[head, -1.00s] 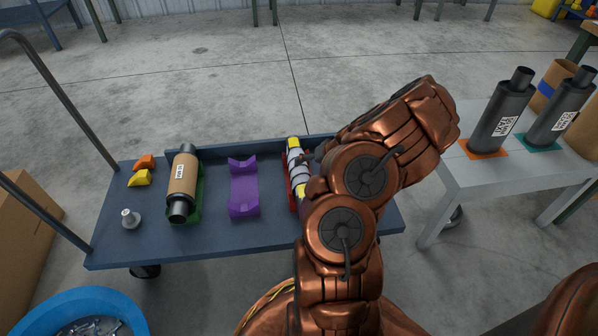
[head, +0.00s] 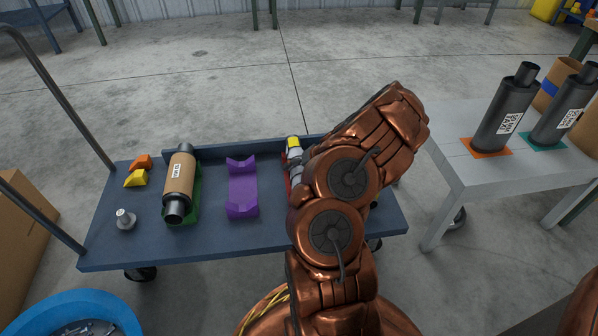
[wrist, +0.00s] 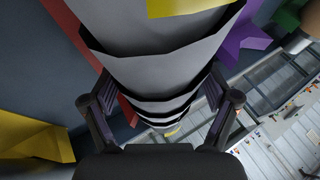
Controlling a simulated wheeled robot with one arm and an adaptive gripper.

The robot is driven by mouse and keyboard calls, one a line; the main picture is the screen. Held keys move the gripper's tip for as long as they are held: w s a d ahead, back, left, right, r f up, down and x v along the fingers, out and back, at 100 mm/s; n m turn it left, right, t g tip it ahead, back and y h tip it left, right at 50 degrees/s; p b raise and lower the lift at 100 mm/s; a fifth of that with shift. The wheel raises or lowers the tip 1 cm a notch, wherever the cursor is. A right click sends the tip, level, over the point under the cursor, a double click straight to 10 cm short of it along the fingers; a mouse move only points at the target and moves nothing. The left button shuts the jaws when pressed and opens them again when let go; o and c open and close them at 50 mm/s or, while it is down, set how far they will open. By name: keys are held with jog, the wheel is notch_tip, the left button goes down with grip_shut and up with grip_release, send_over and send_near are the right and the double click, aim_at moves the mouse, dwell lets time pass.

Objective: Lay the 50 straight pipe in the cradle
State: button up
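A grey ribbed pipe (wrist: 165,50) with yellow bands runs between the two fingers of my gripper (wrist: 160,105) in the wrist view. The fingers stand close along both its sides; whether they press on it is unclear. No size marking can be read on it. In the head view its yellow far end (head: 293,142) shows at the red cradle (head: 287,184), and my arm hides most of it. I cannot tell whether it is clear of that cradle. The purple cradle (head: 242,187) stands empty to its left on the blue cart (head: 130,255).
A tan muffler (head: 179,178) rests in the green cradle (head: 197,190). Orange (head: 142,161) and yellow (head: 136,178) blocks and a small metal part (head: 125,219) are at the cart's left. Dark mufflers (head: 505,110) stand on the grey table (head: 455,155) at right.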

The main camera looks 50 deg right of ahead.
jog(key=c, duration=1.5)
jog(key=shift+c, duration=0.2)
